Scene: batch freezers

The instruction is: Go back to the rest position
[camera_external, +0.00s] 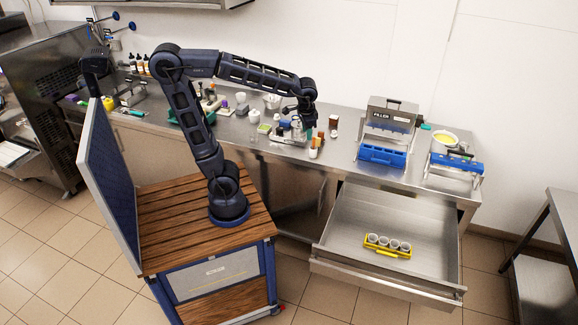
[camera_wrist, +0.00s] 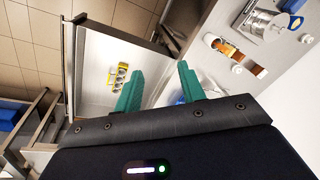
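My arm stands on the wood-topped cart and reaches over the steel counter (camera_external: 345,150). My gripper (camera_external: 308,130) is at the arm's end above the middle of the counter, small in the external view. In the wrist view its two teal fingers (camera_wrist: 161,66) are spread apart with nothing held between them. The open drawer (camera_external: 345,225) is to the right of the gripper in the external view, and it also shows in the wrist view (camera_wrist: 95,65). A yellow rack with several white cups (camera_external: 386,246) lies in the drawer.
Bottles and small containers crowd the counter around the gripper. A filler machine (camera_external: 387,122) with a blue tray (camera_external: 382,156) stands to the right. A blue-handled device with a yellow-filled bowl (camera_external: 445,139) is farther right. The drawer juts out over the floor. A tall panel (camera_external: 108,185) stands beside my arm's base.

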